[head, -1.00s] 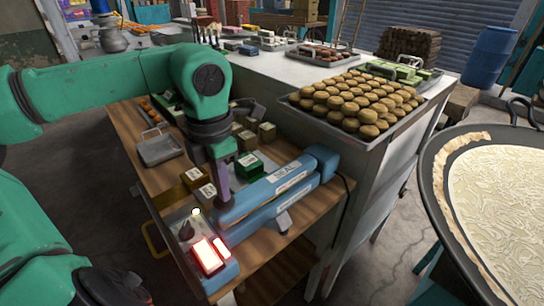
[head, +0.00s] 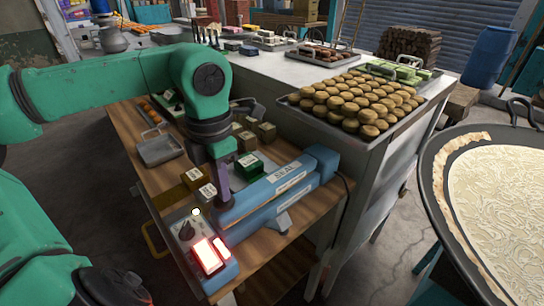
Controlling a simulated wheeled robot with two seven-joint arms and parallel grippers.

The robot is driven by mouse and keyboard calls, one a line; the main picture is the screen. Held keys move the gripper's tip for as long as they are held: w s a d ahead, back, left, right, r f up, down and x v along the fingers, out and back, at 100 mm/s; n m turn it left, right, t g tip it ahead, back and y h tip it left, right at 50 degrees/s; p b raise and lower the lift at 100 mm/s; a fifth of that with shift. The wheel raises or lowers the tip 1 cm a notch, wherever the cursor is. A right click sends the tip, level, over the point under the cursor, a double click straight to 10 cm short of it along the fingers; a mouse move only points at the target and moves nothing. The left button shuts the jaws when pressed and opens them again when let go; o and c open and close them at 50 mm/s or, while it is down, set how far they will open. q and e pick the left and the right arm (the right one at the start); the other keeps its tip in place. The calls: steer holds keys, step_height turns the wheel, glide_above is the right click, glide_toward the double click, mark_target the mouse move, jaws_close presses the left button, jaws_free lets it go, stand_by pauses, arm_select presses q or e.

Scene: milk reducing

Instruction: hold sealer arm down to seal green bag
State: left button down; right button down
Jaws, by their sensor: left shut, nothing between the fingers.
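The blue bag sealer (head: 268,208) stands on the wooden table, its upper arm (head: 285,180) lying low along its base. My left gripper (head: 222,199) is shut and points straight down at the near left end of the sealer arm, seemingly touching it. A red light (head: 208,255) glows on the sealer's control box, with a small yellowish light and a dark knob beside it. A green bag (head: 248,166) sits just behind the sealer arm; I cannot tell whether its edge lies between the jaws. My right gripper is not clearly visible.
Small gold and white packets (head: 194,178) stand left of my left gripper. A metal tray (head: 160,150) lies farther left on the table. A tray of round brown sweets (head: 290,103) rests on the white counter. A wide pan (head: 432,190) stands at right.

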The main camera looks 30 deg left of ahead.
step_height(320, 180, up, 12)
steer(key=p, duration=1.2)
steer(key=shift+r, duration=0.15)
stand_by(0.4)
